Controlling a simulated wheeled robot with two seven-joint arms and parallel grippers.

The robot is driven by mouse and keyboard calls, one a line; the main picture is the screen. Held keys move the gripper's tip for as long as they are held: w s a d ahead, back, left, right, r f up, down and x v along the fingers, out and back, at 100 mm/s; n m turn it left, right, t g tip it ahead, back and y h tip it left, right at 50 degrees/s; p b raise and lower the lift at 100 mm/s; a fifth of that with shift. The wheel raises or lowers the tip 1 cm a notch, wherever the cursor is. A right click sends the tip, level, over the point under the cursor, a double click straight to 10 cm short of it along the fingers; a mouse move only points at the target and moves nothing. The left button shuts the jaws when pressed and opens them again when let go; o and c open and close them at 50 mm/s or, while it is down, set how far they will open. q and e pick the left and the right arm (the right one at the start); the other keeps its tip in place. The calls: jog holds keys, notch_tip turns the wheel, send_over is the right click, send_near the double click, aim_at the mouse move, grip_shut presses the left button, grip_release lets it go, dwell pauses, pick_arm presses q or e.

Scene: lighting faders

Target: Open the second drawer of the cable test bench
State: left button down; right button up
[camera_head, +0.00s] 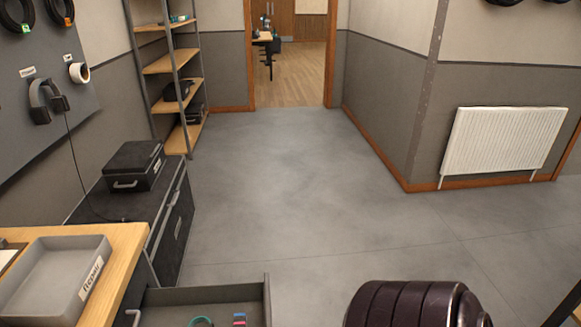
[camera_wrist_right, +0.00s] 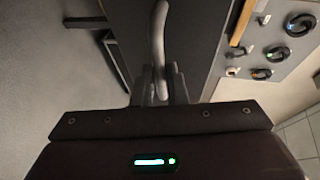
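The cable test bench has a light wood top (camera_head: 122,262) at the lower left of the head view. A dark drawer (camera_head: 268,292) stands open beside it, with a teal ring and a small red and blue item inside. A pale handle (camera_head: 134,319) shows partly at the bottom edge. In the right wrist view a curved grey handle (camera_wrist_right: 159,28) runs down between the fingers of my right gripper (camera_wrist_right: 163,84). The gap around it is too small to tell whether they grip it. My left gripper is in neither view.
A grey tray (camera_head: 88,256) sits on the bench top. A black case (camera_head: 133,166) rests on a dark chest (camera_head: 178,222) behind the bench. Shelves (camera_head: 172,64) stand against the wall. The grey floor (camera_head: 310,190) is clear up to the radiator (camera_head: 503,140).

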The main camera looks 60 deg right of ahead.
jog(key=o, duration=0.3)
jog(key=shift+o, duration=0.2)
jog(key=v, duration=0.7)
jog(key=shift+s, duration=0.4)
jog(key=shift+d, duration=0.1)
